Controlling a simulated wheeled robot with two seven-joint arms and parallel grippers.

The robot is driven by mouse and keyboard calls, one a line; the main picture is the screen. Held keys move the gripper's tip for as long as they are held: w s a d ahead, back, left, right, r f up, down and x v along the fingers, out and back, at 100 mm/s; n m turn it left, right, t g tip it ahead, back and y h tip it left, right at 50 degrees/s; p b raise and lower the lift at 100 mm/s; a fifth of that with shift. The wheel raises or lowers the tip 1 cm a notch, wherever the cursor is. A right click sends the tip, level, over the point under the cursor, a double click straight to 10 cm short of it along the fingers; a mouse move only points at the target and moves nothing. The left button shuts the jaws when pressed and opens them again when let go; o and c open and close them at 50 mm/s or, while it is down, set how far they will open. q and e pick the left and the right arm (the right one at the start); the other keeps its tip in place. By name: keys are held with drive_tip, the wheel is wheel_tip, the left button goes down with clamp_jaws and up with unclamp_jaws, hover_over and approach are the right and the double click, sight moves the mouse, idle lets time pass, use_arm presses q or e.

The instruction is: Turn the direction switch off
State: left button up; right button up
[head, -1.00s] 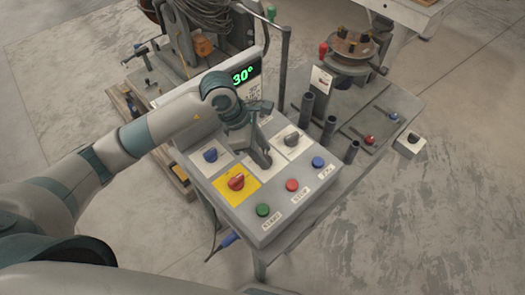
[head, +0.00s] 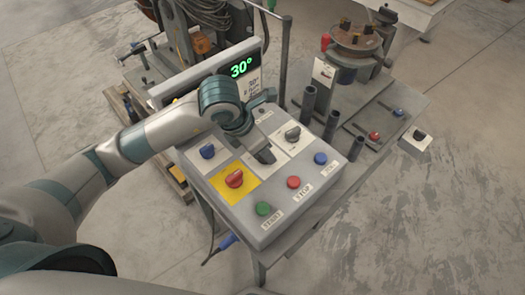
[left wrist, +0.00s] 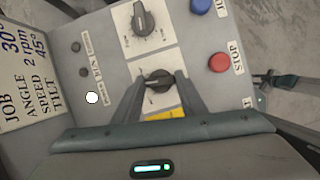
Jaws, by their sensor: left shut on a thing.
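A grey control panel (head: 225,191) stands in the middle of the head view. My left gripper (head: 265,157) is over its middle, pointing down. In the left wrist view, the fingers of this gripper (left wrist: 160,88) are on either side of a black rotary knob (left wrist: 157,80) on a white plate, shut on it. In the head view the gripper hides this knob. A second dark knob (head: 292,134) on a white plate is beside it and also shows in the left wrist view (left wrist: 143,20). I cannot read which label says direction.
The panel also has a red knob (head: 234,179) on yellow, a blue knob (head: 208,151), and green (head: 263,209), red (head: 293,182) and blue (head: 320,158) buttons. A display (head: 240,69) reading 30° stands behind. Upright dark tubes (head: 331,125) stand to the right.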

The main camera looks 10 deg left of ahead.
use_arm(q)
drive_tip(key=shift+n+y+b, duration=0.3)
drive_tip(key=shift+n+b, duration=0.05)
drive_tip(key=shift+n, duration=0.65)
use_arm(e)
drive_tip(key=shift+w+a+f+t, duration=0.15)
drive_tip(key=shift+w+a+f, duration=0.05)
drive_tip(key=shift+w, duration=0.3)
drive_tip(key=shift+w+a+f+t, duration=0.15)
drive_tip(key=shift+w+a+f, duration=0.05)
drive_tip(key=shift+w, duration=0.3)
use_arm(q)
drive_tip(key=o, duration=1.1)
use_arm(e)
drive_tip(key=shift+s, duration=0.2)
use_arm(q)
drive_tip(key=shift+r, duration=0.1)
